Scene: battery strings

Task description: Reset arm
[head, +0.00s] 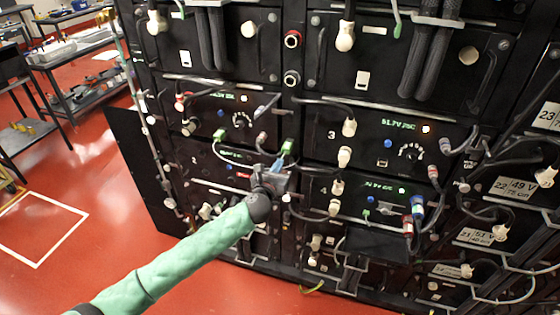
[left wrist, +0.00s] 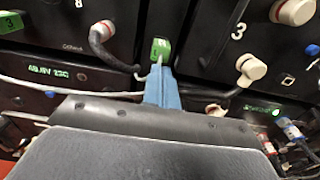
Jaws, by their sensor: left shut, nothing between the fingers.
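My left arm, in a green sleeve, reaches in from the lower left of the head view. My left gripper (head: 279,165) is shut and empty, with its blue fingers close in front of the battery rack (head: 292,130). In the left wrist view the shut blue fingers (left wrist: 161,82) point up at a green connector (left wrist: 161,50) on the rack. The fingertips overlap its lower edge in the picture; I cannot tell whether they touch it. The green connector (head: 289,145) also shows just above the fingers in the head view. My right gripper is not in view.
Cables and plugs (head: 345,157) stick out from the rack around the gripper. Module 3 has a lit display (head: 398,124). A dark panel (head: 140,170) stands at the rack's left side. Red floor (head: 100,215) is open at the left, with tables (head: 70,50) behind.

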